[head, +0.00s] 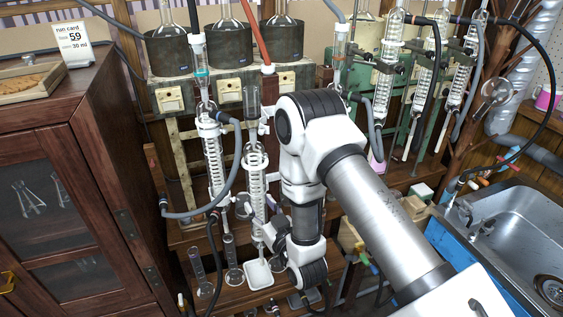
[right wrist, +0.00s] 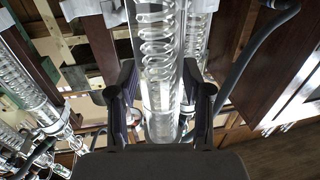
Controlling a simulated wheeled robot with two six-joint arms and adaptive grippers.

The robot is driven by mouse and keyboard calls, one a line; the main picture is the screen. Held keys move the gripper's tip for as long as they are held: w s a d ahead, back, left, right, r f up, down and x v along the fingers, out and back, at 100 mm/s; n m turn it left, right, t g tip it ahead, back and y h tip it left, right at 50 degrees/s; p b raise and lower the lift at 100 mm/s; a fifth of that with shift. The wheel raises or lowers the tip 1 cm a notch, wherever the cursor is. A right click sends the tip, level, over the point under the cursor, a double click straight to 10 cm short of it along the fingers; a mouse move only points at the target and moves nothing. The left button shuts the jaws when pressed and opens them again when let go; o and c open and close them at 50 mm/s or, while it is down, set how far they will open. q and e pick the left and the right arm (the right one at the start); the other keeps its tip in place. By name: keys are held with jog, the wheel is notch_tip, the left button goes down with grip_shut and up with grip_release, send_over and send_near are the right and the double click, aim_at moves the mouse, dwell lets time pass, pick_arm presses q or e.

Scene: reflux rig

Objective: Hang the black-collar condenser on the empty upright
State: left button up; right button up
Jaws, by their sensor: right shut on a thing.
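A clear coiled glass condenser (head: 255,172) stands upright left of my right arm in the head view. My right gripper (head: 270,226) is low beside it and mostly hidden by my own wrist. In the right wrist view the dark fingers (right wrist: 160,100) are shut around the lower straight part of the coiled condenser (right wrist: 157,45). I cannot make out a black collar on it. Another coiled condenser (head: 211,150) with a grey hose hangs close on its left. I cannot tell which upright is empty. My left gripper is not in view.
Heating mantles with flasks (head: 229,48) stand above. More hoses and condensers (head: 388,75) hang on the green rig at right. A white tray (head: 258,274) and glass cylinders (head: 201,270) are below. A wooden cabinet (head: 70,190) is left, a sink (head: 515,215) right.

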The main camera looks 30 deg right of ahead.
jog(key=s+d+r+m+h+p, duration=0.1)
jog(key=d+r+m+h+p, duration=0.15)
jog(key=d+r, duration=0.7)
jog(key=shift+n+g+h, duration=0.25)
jog(key=shift+g+h, duration=0.05)
jog(key=shift+h, duration=0.05)
jog(key=x, duration=0.3)
jog(key=f+b+x, duration=0.1)
jog(key=x, duration=0.2)
jog(key=a+b+x, duration=0.1)
jog(key=x, duration=0.2)
jog(key=shift+w+d+f, duration=0.1)
jog(key=shift+w+f, duration=0.1)
jog(key=shift+w, duration=0.2)
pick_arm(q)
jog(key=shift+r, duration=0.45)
pick_arm(e)
jog(key=shift+w+r, duration=0.1)
jog(key=shift+r, duration=0.05)
pick_arm(q)
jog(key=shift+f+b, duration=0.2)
jog(key=shift+b, duration=0.2)
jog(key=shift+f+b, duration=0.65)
pick_arm(e)
jog(key=shift+f, duration=0.9)
jog(key=o, duration=1.5)
jog(key=shift+c, duration=0.2)
